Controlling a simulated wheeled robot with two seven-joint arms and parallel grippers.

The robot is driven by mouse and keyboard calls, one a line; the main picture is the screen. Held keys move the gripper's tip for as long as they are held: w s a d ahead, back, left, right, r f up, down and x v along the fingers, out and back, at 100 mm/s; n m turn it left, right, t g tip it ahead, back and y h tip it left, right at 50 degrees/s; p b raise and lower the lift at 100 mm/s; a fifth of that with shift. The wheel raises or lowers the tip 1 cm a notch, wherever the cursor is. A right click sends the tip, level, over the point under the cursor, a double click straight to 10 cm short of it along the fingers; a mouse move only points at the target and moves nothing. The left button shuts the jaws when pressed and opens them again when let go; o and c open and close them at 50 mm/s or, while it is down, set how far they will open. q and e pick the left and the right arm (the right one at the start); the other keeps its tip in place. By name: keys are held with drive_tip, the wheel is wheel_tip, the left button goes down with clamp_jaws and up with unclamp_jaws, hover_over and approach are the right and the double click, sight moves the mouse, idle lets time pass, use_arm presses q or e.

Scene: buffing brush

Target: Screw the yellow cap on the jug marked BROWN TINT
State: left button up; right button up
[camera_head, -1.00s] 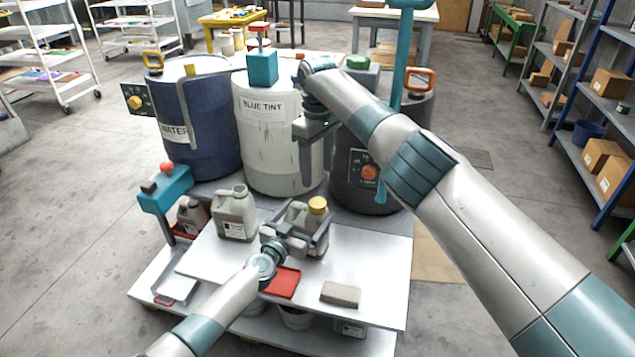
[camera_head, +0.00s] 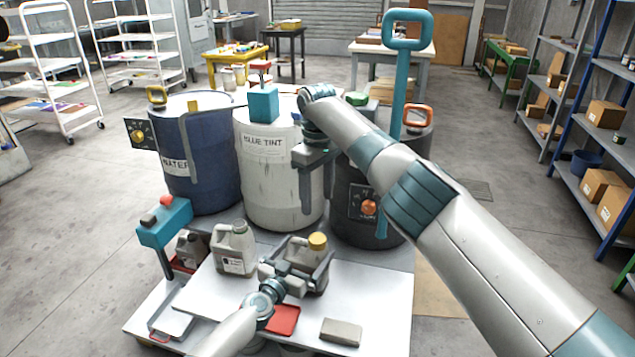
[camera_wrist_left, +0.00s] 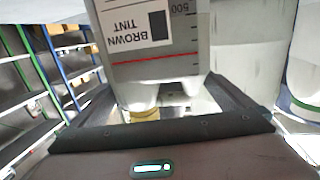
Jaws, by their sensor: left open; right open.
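The grey jug (camera_head: 299,254) stands at the back of the white table, with the yellow cap (camera_head: 318,240) over its top; I cannot tell how tightly it sits. The left wrist view shows the label BROWN TINT upside down on the jug (camera_wrist_left: 183,66), and part of the yellow cap (camera_wrist_left: 145,114). My left gripper (camera_head: 306,262) is open, its fingers reaching along either side of the jug. My right gripper (camera_head: 317,188) is open and empty, fingers pointing down, above and behind the jug, in front of the BLUE TINT barrel.
Another grey jug (camera_head: 233,250) stands to the left. A red tray (camera_head: 284,320) and a grey block (camera_head: 340,332) lie near the table's front. The WATER barrel (camera_head: 185,170), BLUE TINT barrel (camera_head: 262,185) and a dark barrel (camera_head: 360,225) stand close behind the table.

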use_arm(q)
drive_tip(key=shift+s+a+r, duration=0.1)
drive_tip(key=shift+s+a, duration=0.15)
drive_tip(key=shift+s, duration=0.1)
drive_tip(key=f+p+v, duration=0.1)
drive_tip(key=p+v, duration=0.5)
drive_tip(key=v, duration=1)
drive_tip(key=shift+r, duration=0.35)
